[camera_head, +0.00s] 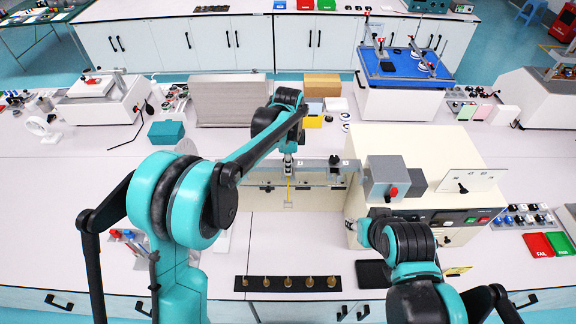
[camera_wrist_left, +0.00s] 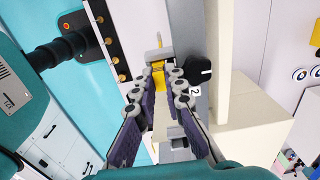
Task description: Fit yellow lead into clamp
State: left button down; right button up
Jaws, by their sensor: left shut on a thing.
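My left gripper (camera_head: 288,164) is over the grey bar of the tester (camera_head: 318,172). In the left wrist view its fingers (camera_wrist_left: 166,80) are closed around a yellow piece of the lead (camera_wrist_left: 158,62). In the head view the yellow lead (camera_head: 289,188) hangs thin and upright below the fingers, in front of the bar. A black clamp knob (camera_head: 335,160) is on the bar, to the right of the gripper.
The cream tester housing (camera_head: 425,165) with a grey block (camera_head: 385,178) and red knob stands right of the bar. A black strip with several brass pieces (camera_head: 288,283) lies at the front. Red and green trays (camera_head: 538,245) are at the right. The left bench top is fairly clear.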

pick_arm(q)
jog(key=shift+f+b, duration=0.2)
jog(key=shift+b, duration=0.1)
jog(key=c, duration=1.5)
grip_release()
jog(key=shift+r, duration=0.1)
